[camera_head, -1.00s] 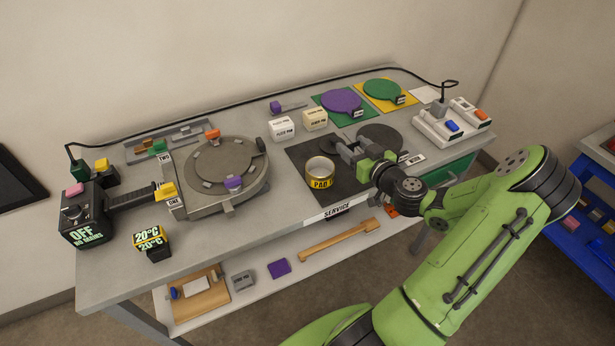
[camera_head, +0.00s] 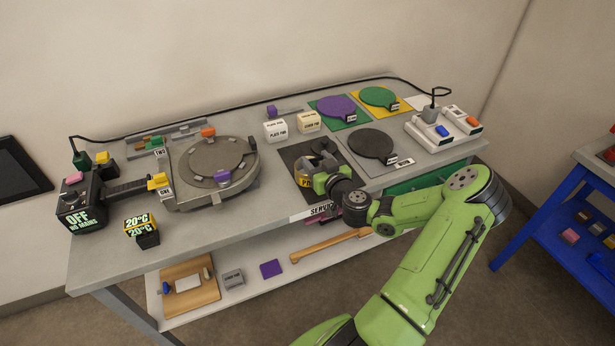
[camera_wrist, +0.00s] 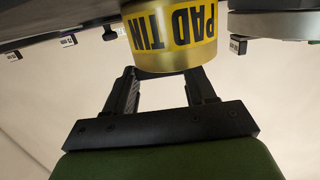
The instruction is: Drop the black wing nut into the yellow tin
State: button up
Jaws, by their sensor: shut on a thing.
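The yellow tin (camera_head: 303,182), with a black-lettered label, stands on the dark mat near the front of the bench. My gripper (camera_head: 322,181) is at the tin and covers its right part in the head view. In the wrist view the tin (camera_wrist: 172,40) appears upside down, labelled PAD TIN, and hides the ends of my fingers (camera_wrist: 165,80). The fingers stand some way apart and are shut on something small. The black wing nut is not clearly visible; the tin and my gripper hide what is between the fingertips.
A round dark plate (camera_head: 372,144) lies behind the tin to the right. White and cream boxes (camera_head: 276,131) stand behind it. A round grey machine (camera_head: 214,160) takes up the left middle. A white switch unit (camera_head: 441,131) is at the right. The front edge is near.

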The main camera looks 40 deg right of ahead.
jog(key=shift+r, duration=0.1)
jog(key=o, duration=1.1)
jog(key=shift+s, duration=0.1)
jog(key=shift+b+v, duration=7.8)
jog(key=shift+b, duration=0.05)
jog(key=shift+a, duration=0.1)
